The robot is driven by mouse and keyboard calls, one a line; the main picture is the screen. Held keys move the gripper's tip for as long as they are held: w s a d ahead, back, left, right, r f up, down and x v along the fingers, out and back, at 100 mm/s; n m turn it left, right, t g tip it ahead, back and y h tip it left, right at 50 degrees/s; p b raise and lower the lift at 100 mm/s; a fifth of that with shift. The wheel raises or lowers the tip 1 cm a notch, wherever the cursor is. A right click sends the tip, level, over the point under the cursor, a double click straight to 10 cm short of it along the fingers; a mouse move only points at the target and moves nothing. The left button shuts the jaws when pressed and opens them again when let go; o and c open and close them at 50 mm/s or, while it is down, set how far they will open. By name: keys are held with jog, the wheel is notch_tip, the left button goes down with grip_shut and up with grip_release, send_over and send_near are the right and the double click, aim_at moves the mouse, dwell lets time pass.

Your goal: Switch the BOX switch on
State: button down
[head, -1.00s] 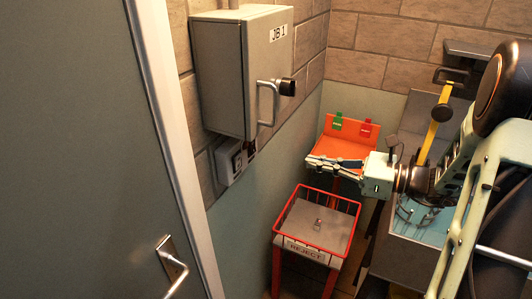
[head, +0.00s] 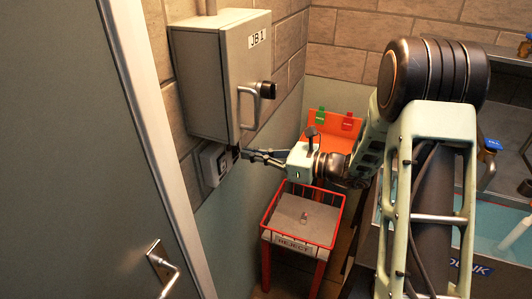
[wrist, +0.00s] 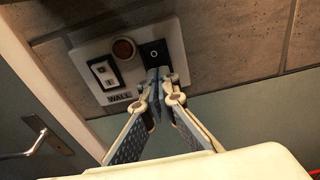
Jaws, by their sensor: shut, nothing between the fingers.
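A pale switch plate (head: 207,165) is fixed to the wall under the grey box. In the wrist view the plate (wrist: 182,62) carries a white rocker switch (wrist: 103,71) over a WALL label (wrist: 119,97), a round dark red lamp or button (wrist: 123,49), and a black rocker switch (wrist: 153,49) at right. Any label under the black switch is hidden by my fingers. My gripper (head: 243,153) is shut and empty, in front of the plate. In the wrist view its tips (wrist: 158,72) overlap the black switch's lower part; I cannot tell whether they touch.
The grey JB 1 box (head: 205,75) with its handle (head: 242,108) and black knob (head: 267,90) juts out above my gripper. A red wire REJECT basket (head: 308,230) stands below. An orange stand (head: 330,137) is behind. The door (head: 80,170) is at left.

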jog(key=shift+w+a, duration=0.1)
jog(key=shift+a, duration=0.2)
jog(key=shift+f, duration=0.1)
jog(key=shift+w+a+f+y+b, duration=0.15)
jog(key=shift+a+y+b, duration=0.25)
jog(key=shift+b, duration=0.8)
jog(key=shift+d, duration=0.15)
jog(key=f+b+v, duration=0.2)
jog(key=v, duration=1.1)
jog(key=shift+s+d+f, duration=0.25)
jog(key=shift+d+f, duration=0.05)
jog(key=shift+d, duration=0.05)
